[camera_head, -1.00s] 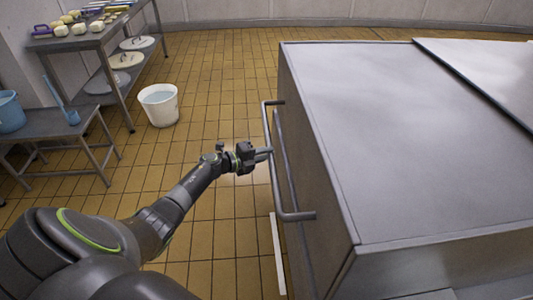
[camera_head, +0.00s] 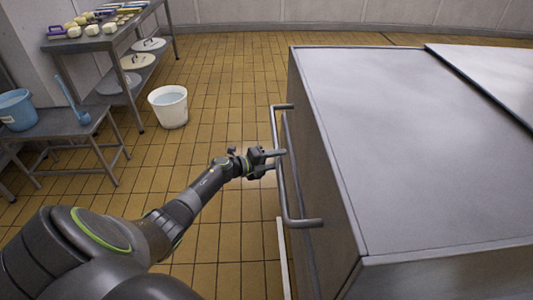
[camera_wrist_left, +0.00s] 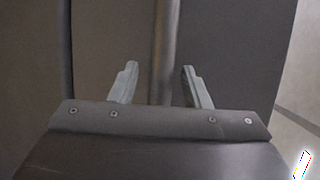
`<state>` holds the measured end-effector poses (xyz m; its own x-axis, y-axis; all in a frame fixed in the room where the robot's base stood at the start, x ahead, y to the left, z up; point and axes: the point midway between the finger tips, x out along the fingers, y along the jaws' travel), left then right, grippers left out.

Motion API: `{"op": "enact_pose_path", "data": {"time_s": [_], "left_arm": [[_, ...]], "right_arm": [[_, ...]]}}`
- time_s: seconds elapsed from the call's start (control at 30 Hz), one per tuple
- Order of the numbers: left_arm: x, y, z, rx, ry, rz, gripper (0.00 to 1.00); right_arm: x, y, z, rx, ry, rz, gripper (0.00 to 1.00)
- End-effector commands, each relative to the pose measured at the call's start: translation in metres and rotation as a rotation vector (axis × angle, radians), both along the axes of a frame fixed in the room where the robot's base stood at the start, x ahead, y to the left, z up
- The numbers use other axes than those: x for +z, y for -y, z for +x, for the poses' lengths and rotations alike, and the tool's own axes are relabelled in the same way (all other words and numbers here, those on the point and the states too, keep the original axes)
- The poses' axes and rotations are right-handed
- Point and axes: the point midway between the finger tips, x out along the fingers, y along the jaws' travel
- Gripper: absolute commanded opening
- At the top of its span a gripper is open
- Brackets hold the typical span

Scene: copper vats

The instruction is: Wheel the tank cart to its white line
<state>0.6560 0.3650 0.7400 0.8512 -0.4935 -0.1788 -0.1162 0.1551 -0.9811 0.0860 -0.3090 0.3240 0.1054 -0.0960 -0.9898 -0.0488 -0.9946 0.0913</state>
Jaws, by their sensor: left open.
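The tank cart (camera_head: 420,150) is a large grey metal box filling the right side of the head view. Its bar handle (camera_head: 281,185) runs along its left side. The white line (camera_head: 284,262) lies on the floor beside the cart's lower left edge, partly hidden by the cart. My left gripper (camera_head: 279,160) is at the handle, with its fingers pointing toward the cart. In the left wrist view, the open fingers (camera_wrist_left: 158,88) stand on both sides of the upright handle bar (camera_wrist_left: 165,50), with gaps to it. My right gripper is not in view.
A white bucket (camera_head: 169,107) stands on the tiled floor at left. A low bench with a blue bucket (camera_head: 17,109) and a metal table (camera_head: 105,38) with brushes and lids stand farther left. The floor between them and the cart is clear.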

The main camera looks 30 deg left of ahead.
Motion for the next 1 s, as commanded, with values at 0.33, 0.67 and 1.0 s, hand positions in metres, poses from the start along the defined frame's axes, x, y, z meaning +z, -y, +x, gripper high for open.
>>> {"op": "enact_pose_path", "data": {"time_s": [0.33, 0.67, 1.0], "left_arm": [[0.01, -0.029, -0.05, -0.001, -0.003, 0.005, 0.43], [0.022, -0.065, -0.112, -0.003, -0.002, 0.004, 0.43], [0.03, -0.081, -0.143, -0.005, 0.0, 0.0, 0.43]], "right_arm": [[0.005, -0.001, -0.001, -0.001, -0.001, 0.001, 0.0], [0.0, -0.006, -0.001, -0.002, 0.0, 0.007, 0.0], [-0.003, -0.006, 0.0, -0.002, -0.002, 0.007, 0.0]]}}
